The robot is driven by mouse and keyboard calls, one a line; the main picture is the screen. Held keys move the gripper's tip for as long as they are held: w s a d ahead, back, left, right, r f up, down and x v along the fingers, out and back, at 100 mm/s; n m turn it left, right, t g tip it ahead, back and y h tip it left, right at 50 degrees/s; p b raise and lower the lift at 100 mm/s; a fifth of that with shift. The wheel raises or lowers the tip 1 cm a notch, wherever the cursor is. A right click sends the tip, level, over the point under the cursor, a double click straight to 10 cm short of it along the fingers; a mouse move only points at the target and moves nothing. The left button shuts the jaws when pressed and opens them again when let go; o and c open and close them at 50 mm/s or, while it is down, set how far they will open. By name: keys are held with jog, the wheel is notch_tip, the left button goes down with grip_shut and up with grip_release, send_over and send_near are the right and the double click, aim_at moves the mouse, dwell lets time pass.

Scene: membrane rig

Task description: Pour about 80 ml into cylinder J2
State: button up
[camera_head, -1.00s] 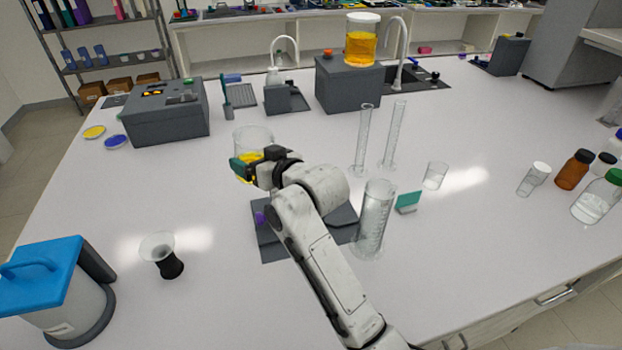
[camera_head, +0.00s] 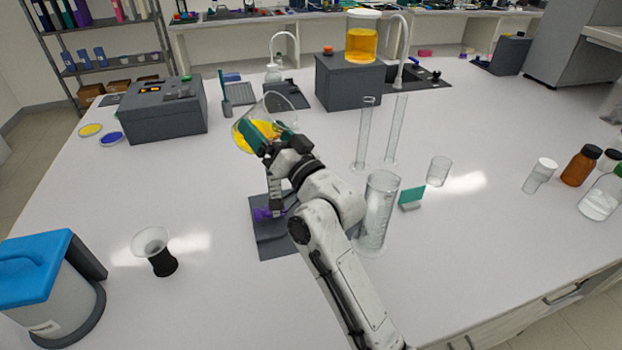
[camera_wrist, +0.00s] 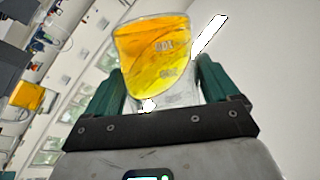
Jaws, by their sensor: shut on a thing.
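My gripper (camera_head: 270,142) is shut on a clear glass beaker (camera_head: 262,112) holding yellow liquid, raised above the bench left of the cylinders. The beaker is tilted, and its liquid lies slanted along one side. In the wrist view the beaker (camera_wrist: 155,60) sits between the green fingers of my gripper (camera_wrist: 163,92). A wide graduated cylinder (camera_head: 380,205) stands upright right of my arm, which partly covers its base. Two slim cylinders (camera_head: 364,135) (camera_head: 394,135) stand behind it. I cannot read which one is J2. None of them shows yellow liquid.
A dark plate (camera_head: 272,240) lies under my arm. A jar of yellow liquid (camera_head: 361,43) sits on a grey box (camera_head: 347,88). Bottles (camera_head: 579,166) stand at right.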

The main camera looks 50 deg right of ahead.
aim_at(255, 105)
jog(key=shift+w+r+m+t+h, duration=0.1)
jog(key=shift+r+m+t+h, duration=0.4)
jog(key=shift+r+m+t, duration=0.15)
jog(key=shift+r+m+t+h, duration=0.3)
jog(key=shift+m+t+h, duration=0.25)
jog(key=shift+m+h, duration=0.25)
dwell(0.3)
jog(key=shift+w+r+m, duration=0.15)
jog(key=shift+w+m, duration=0.05)
jog(key=shift+m, duration=0.05)
dwell(0.3)
jog(key=shift+s+r+m+t+h+b, duration=0.15)
jog(key=shift+r+m+t+h, duration=0.05)
jog(key=shift+m+h, duration=0.3)
jog(key=shift+s+r+m+t+h+b, duration=0.1)
jog(key=shift+r+m+t+h+b, duration=0.1)
jog(key=shift+m+h, duration=0.25)
jog(key=shift+w+a, duration=0.1)
jog(key=shift+w, duration=0.1)
dwell(0.4)
jog(key=shift+s+r+m+h, duration=0.1)
jog(key=shift+r+m+h, duration=0.05)
jog(key=shift+m+h, duration=0.35)
